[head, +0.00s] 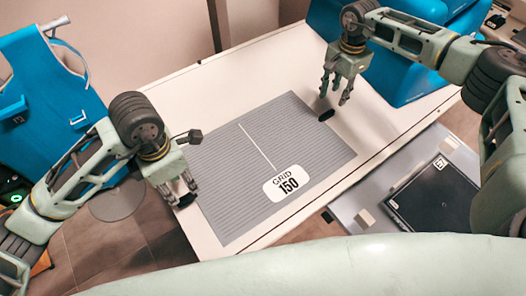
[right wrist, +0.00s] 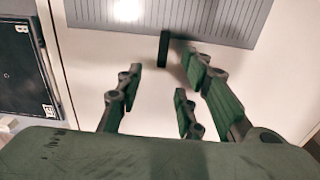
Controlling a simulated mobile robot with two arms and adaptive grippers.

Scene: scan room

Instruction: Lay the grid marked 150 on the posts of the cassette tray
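The grey ribbed grid marked 150 (head: 235,150) lies flat on the white table. A black tab (head: 326,115) sticks out from its right edge, and it also shows in the right wrist view (right wrist: 164,48). My right gripper (head: 340,97) hangs above and beside this tab, with its fingers (right wrist: 155,95) apart and empty. My left gripper (head: 182,194) is low at the grid's left edge, where a dark tab is mostly hidden by its fingers; their grip is unclear. The cassette tray (head: 349,207) is at the lower right, with pale posts and a black cassette (head: 436,192) in it.
The white table (head: 222,85) has bare room behind and right of the grid. A blue unit (head: 405,78) stands at the back right. A blue apron-like item (head: 45,85) hangs at the left. A grey round disc (head: 117,200) is near my left arm.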

